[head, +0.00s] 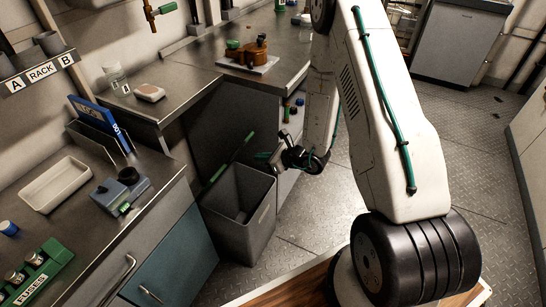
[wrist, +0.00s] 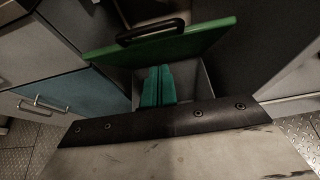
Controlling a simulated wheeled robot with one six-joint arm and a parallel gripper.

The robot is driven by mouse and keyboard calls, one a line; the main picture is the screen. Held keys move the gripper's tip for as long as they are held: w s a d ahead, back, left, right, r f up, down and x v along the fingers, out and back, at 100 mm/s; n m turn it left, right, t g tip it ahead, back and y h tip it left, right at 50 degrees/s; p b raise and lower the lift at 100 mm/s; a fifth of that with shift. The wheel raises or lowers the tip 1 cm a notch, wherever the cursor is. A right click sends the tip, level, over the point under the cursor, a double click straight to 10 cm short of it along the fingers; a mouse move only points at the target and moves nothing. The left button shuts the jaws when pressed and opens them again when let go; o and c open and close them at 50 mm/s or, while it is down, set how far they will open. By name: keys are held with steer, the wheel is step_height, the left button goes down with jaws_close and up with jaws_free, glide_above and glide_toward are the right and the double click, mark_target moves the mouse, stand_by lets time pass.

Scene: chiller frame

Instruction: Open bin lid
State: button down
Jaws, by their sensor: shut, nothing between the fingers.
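The grey bin (head: 238,222) stands on the floor in the gap between the counters, its top open. Its green lid (head: 231,163) is raised, tilted up from the rim, and seen nearly edge-on in the head view. In the wrist view the lid (wrist: 190,41) stands beyond the bin opening, with a black handle (wrist: 150,29) on it. My gripper (head: 264,157) is above the bin and to the right of the lid. In the wrist view its green fingers (wrist: 157,86) are together and empty, over the bin opening. They appear apart from the lid and handle.
A counter with a teal cabinet door (head: 172,262) stands left of the bin, holding a white tray (head: 55,184) and a fuse block (head: 38,274). Another counter (head: 190,78) is behind. Open metal floor (head: 310,215) lies to the right.

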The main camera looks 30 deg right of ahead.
steer(key=w+a, duration=0.3)
steer(key=w, duration=0.1)
steer(key=shift+w+a+r, duration=0.1)
steer(key=shift+r, duration=0.3)
